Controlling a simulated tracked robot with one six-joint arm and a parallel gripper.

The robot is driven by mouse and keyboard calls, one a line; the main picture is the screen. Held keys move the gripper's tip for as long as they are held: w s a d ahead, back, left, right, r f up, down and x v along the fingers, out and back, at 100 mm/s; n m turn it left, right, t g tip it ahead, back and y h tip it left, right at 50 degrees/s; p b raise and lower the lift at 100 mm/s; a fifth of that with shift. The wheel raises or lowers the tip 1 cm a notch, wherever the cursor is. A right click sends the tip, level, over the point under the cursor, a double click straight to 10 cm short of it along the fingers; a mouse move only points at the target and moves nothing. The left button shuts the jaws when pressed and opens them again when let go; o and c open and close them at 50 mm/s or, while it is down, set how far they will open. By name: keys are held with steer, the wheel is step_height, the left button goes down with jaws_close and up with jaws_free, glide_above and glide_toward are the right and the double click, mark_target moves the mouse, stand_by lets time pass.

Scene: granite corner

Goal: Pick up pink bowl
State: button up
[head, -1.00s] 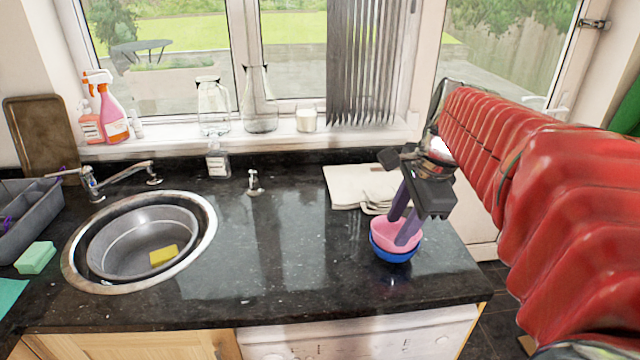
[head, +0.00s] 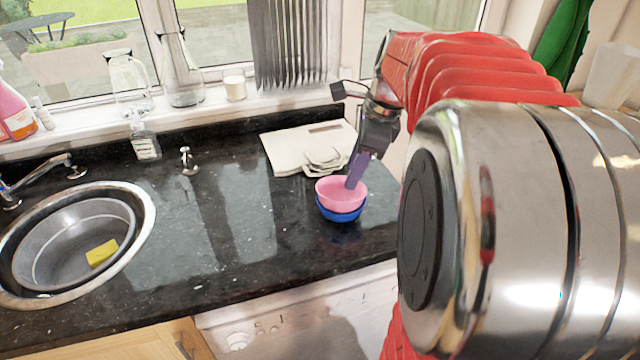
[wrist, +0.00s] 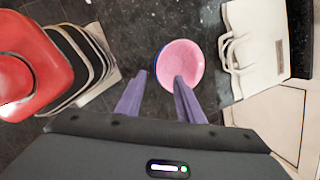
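The pink bowl (head: 332,193) sits nested in a blue bowl (head: 343,215) on the black countertop. My gripper (head: 352,184) is over the bowls, its purple fingers pointing down; in the head view the fingers overlap and one tip shows over the pink bowl's inside. In the wrist view my gripper (wrist: 161,75) is open with a gap between its fingers. There the right fingertip overlaps the pink bowl (wrist: 184,62), and the left fingertip is outside it, over the counter. The blue bowl (wrist: 158,68) shows as a thin edge. I cannot tell whether a finger touches the bowl.
A sink (head: 75,240) with a yellow sponge (head: 101,253) is at the left. The counter between is mostly clear. Bottles and jugs line the windowsill.

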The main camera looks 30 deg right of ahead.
steer(key=x, duration=0.6)
steer(key=shift+s, duration=0.1)
steer(key=shift+x, duration=2.55)
steer(key=shift+c, duration=0.7)
jaws_close()
